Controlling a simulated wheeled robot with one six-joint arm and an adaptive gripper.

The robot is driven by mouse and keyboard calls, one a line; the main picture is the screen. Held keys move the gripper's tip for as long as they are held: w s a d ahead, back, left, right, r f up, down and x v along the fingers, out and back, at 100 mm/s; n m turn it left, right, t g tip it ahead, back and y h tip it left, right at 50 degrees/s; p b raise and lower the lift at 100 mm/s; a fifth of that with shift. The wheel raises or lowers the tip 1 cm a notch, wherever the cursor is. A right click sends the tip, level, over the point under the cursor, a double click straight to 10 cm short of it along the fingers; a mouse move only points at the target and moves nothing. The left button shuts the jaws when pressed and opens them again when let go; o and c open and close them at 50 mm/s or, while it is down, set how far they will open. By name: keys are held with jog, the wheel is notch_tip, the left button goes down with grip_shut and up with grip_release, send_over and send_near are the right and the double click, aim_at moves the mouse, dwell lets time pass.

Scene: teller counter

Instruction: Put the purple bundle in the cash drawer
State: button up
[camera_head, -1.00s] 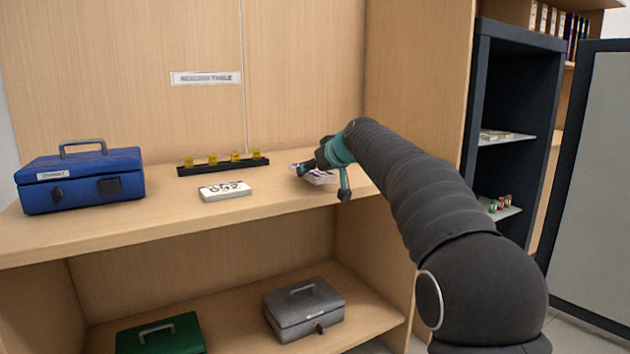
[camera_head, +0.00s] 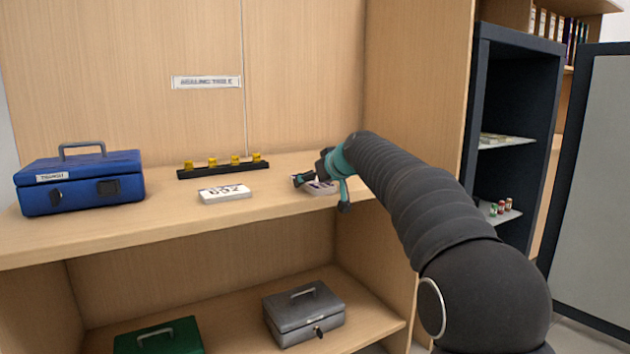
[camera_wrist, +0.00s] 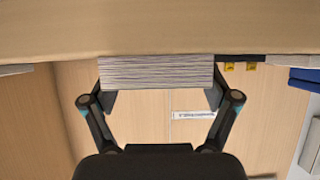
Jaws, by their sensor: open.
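A bundle (camera_head: 319,187) with white, purple-tinged edges lies on the counter (camera_head: 150,225), partly hidden by my gripper (camera_head: 322,191). In the wrist view the bundle's layered side (camera_wrist: 155,73) faces me, with thin purple and dark lines. My gripper (camera_wrist: 160,92) is open, with one finger near each end of the bundle. I cannot tell whether the fingers touch it. No cash drawer can be made out in either view.
A second white bundle (camera_head: 225,194) with dark print lies left of my gripper. Behind it is a black rack (camera_head: 222,170) with yellow pieces. A blue box (camera_head: 80,183) stands at left. Grey (camera_head: 303,312) and green (camera_head: 160,338) boxes sit on the lower shelf. A dark cabinet stands right.

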jog(key=v, duration=1.2)
jog(key=shift+b, duration=0.3)
